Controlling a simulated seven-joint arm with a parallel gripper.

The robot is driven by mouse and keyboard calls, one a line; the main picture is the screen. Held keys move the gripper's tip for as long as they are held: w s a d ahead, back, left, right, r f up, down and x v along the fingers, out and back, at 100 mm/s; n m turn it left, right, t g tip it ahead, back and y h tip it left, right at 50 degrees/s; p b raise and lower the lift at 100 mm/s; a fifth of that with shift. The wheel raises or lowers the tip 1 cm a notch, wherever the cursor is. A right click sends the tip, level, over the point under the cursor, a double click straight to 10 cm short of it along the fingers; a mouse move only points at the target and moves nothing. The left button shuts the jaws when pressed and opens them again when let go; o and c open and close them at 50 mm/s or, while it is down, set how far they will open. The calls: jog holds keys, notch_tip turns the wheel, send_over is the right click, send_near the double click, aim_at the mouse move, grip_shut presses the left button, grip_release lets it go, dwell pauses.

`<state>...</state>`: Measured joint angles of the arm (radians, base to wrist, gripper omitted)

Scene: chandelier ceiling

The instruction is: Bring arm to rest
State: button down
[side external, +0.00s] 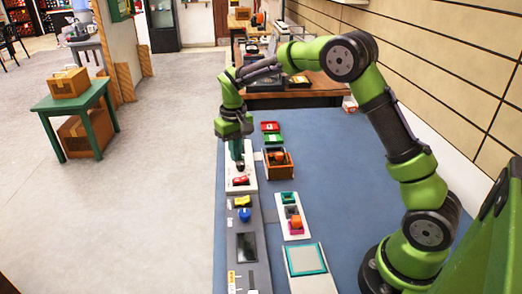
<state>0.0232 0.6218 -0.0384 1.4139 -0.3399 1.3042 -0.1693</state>
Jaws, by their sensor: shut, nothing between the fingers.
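My green and black arm reaches over the blue work table (345,215) from its base at the lower right. My gripper (239,162) points down above the far end of the row of panels on the table's left side. Its fingers are shut with nothing between them. A red item (240,181) lies on the white panel just below the fingertips. At this size I cannot tell whether the fingertips touch the panel. The wrist hides part of the panel behind it.
A brown box (279,168), a red tray (270,127) and a green tray (273,139) sit right of my gripper. A grey panel with a blue knob (245,214), a white tray of blocks (291,216) and a teal-framed pad (307,260) stand nearer. The table's middle is clear.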

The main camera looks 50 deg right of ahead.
jog(key=shift+f, duration=0.15)
jog(key=s+a+r+t, duration=0.2)
jog(key=s+r, duration=0.2)
jog(key=s, duration=0.4)
jog(key=s+a+r+t+y, duration=0.1)
jog(key=s+r+t, duration=0.1)
jog(key=s+r, duration=0.3)
jog(key=s+a+r+m+t+y, duration=0.1)
jog(key=s+r, duration=0.4)
jog(key=s, duration=0.7)
jog(key=shift+s+a+t, duration=0.35)
jog(key=shift+a+t, duration=0.5)
jog(key=shift+t, duration=0.25)
